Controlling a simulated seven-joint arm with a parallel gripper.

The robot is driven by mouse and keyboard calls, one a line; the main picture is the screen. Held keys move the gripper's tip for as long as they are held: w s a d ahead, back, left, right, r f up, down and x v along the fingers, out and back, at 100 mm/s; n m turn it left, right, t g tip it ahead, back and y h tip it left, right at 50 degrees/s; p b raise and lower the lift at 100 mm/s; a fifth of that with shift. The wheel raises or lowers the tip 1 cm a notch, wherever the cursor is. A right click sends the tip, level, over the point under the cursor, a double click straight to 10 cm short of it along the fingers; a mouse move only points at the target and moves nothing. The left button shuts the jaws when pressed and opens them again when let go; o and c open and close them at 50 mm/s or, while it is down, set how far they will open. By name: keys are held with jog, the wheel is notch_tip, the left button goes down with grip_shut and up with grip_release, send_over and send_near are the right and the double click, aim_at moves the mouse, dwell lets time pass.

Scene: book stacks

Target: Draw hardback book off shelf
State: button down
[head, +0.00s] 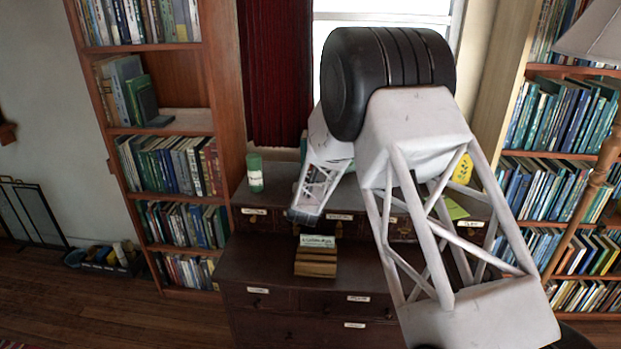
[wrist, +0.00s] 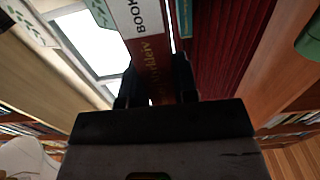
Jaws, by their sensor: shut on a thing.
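In the wrist view my gripper (wrist: 155,85) has its two dark fingers on either side of a brown hardback book (wrist: 152,62) with yellow lettering on its spine. It is shut on this book. A white surface lettered "BOOK" (wrist: 143,18) stands just beyond the brown book, and a teal strip (wrist: 185,18) shows at its right. The far ends of these are cut off by the frame.
In the head view a green canister (head: 255,173) stands on the dark drawer cabinet (head: 262,270), left of my arm. A small wooden block with a white card (head: 316,256) sits on its lower ledge. Tall bookcases stand left (head: 120,170) and right (head: 502,180). A red curtain (head: 272,80) hangs behind.

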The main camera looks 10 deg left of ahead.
jog(key=shift+r, duration=0.3)
jog(key=shift+s, duration=0.1)
jog(key=s, duration=1.4)
jog(key=shift+s, duration=0.4)
dwell(0.5)
jog(key=shift+s, duration=0.1)
